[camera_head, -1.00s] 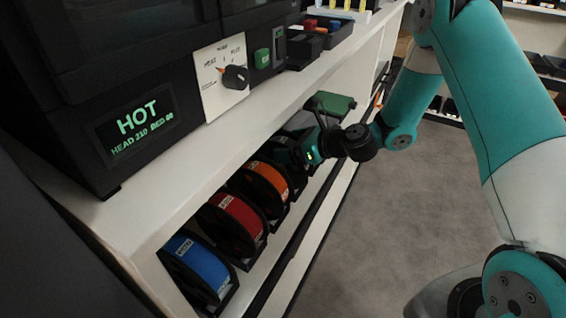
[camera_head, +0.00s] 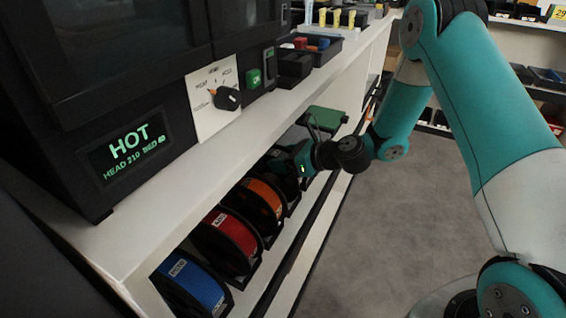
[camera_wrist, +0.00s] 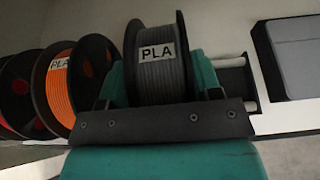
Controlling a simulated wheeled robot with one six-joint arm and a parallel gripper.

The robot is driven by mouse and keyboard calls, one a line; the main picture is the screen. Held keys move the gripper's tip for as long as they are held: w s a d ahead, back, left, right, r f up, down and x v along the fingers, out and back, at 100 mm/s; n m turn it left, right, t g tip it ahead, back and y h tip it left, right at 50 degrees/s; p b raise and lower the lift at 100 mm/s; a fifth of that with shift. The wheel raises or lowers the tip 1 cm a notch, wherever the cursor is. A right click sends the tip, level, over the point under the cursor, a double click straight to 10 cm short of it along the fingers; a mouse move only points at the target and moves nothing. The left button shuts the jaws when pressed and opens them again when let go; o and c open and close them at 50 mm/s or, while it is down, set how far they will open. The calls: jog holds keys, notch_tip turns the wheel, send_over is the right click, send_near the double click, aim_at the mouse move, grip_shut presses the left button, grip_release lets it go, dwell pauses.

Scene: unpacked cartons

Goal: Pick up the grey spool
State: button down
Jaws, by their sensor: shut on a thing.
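The grey spool (camera_wrist: 161,78) has black flanges and a white PLA label, and it stands upright in the middle of the wrist view. My gripper (camera_wrist: 160,88) has a teal finger on each side of it and is shut on it. In the head view my gripper (camera_head: 300,165) reaches into the lower shelf beyond the orange spool. There the grey spool is mostly hidden by my gripper and the shelf above, so I cannot tell whether it is lifted.
An orange spool (camera_head: 264,199), a red spool (camera_head: 232,235) and a blue spool (camera_head: 193,283) stand in a row along the shelf. The white shelf board (camera_head: 200,160) lies close above. A grey box (camera_wrist: 295,55) is to the right in the wrist view. Open floor (camera_head: 390,240) lies to the right.

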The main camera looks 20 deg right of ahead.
jog(key=r, duration=0.2)
jog(key=r+p, duration=0.1)
jog(key=shift+s+d, duration=0.25)
jog(key=s+d, duration=1.2)
jog(key=shift+s+p, duration=0.15)
jog(key=shift+p, duration=0.2)
jog(key=shift+d, duration=0.1)
